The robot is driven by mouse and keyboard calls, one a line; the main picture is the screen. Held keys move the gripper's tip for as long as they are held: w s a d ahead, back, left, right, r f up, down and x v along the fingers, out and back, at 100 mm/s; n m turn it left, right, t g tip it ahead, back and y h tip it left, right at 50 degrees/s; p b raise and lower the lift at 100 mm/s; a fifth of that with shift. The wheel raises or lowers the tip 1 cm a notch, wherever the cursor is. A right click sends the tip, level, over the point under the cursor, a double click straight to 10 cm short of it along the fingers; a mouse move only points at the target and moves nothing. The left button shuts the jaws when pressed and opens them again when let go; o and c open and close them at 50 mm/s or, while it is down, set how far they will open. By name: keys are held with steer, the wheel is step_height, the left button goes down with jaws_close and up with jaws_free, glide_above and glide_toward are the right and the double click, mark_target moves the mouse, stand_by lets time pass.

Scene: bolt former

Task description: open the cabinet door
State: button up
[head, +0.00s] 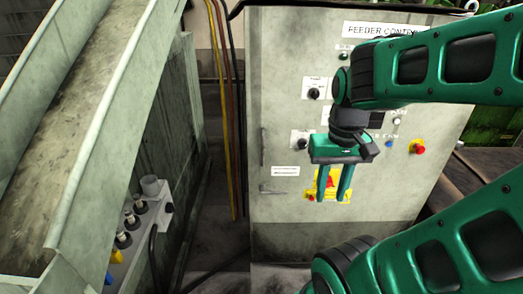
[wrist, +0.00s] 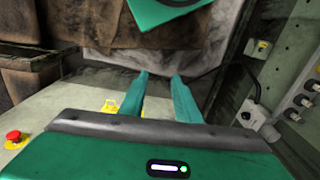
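The cabinet (head: 285,225) is a pale grey box labelled "FEEDER CONTROL" in the head view, and its front looks shut. The fingers also show apart in the wrist view (wrist: 160,76). They hide part of a yellow-backed red switch (head: 329,182). The handle is not clear in the wrist view.
Dark knobs, a red button (head: 417,147) and small lights stand on the cabinet front. Hoses (head: 228,110) hang left of it. A sloped metal chute (head: 85,110) and a box with several connectors (head: 150,210) stand at left. A narrow floor gap lies between.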

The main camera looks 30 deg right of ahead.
steer(key=w+d+n+t+h, duration=0.1)
steer(key=w+d+t+h, duration=0.15)
steer(key=w, duration=1.45)
steer(key=n+t, duration=0.1)
glide_toward(263, 147)
steer(key=f, duration=0.2)
steer(key=shift+y, duration=0.45)
steer(key=x, duration=0.6)
steer(key=d+x, duration=0.1)
steer(key=x, duration=0.2)
steer(key=shift+w+d+f, duration=0.1)
steer(key=shift+w+f, duration=0.1)
steer(key=shift+w, duration=0.2)
